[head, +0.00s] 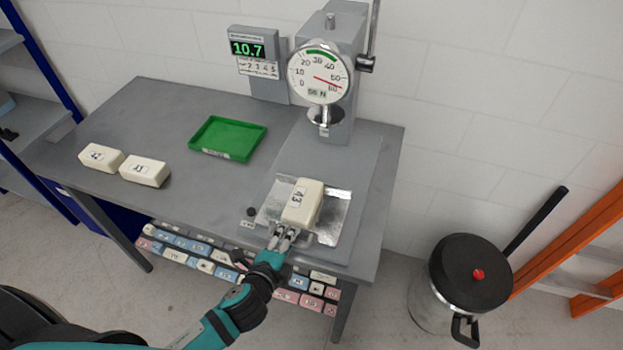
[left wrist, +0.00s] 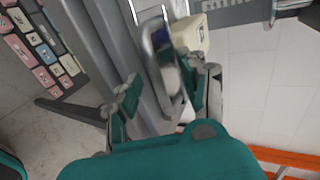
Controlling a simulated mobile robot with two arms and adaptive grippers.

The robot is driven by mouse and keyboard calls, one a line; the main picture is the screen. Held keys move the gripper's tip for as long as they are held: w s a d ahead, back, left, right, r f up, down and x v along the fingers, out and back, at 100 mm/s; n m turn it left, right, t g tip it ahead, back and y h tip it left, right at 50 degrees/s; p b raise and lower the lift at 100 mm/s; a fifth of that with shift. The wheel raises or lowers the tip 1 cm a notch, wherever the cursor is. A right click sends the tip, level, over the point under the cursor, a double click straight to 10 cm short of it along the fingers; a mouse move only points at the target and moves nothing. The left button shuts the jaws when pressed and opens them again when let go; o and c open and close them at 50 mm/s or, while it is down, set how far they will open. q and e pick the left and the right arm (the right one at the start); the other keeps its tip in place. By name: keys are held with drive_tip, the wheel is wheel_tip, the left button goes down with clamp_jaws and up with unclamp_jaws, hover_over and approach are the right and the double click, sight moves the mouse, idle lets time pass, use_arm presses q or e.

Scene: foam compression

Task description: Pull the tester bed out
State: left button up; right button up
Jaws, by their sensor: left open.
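The tester (head: 335,90) stands at the right of the bench, with a dial gauge on its column. Its bed (head: 333,216) is a shiny metal plate low at the front of the tester, forward of the press foot (head: 325,117). A cream foam block (head: 302,204) marked 43 sits on the bed. My left gripper (head: 284,236) is open at the bed's front edge, just in front of the block. In the left wrist view the gripper (left wrist: 160,95) has its fingers apart, with a metal handle-like loop (left wrist: 158,50) between them; contact cannot be told. My right gripper is not in view.
Two cream blocks (head: 145,171) lie on the left of the bench beside a green tray (head: 228,138). A display (head: 254,50) reads 10.7. A lidded metal bin (head: 470,270) stands on the floor at right. The bench (head: 150,105) has clear room at the back left.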

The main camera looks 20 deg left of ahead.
use_arm(q)
drive_tip(key=shift+s+r, duration=0.1)
drive_tip(key=p+v, duration=0.2)
drive_tip(key=v, duration=0.3)
drive_tip(key=shift+s+r, duration=0.2)
drive_tip(key=shift+r, duration=0.15)
drive_tip(key=shift+f, duration=0.1)
idle(0.4)
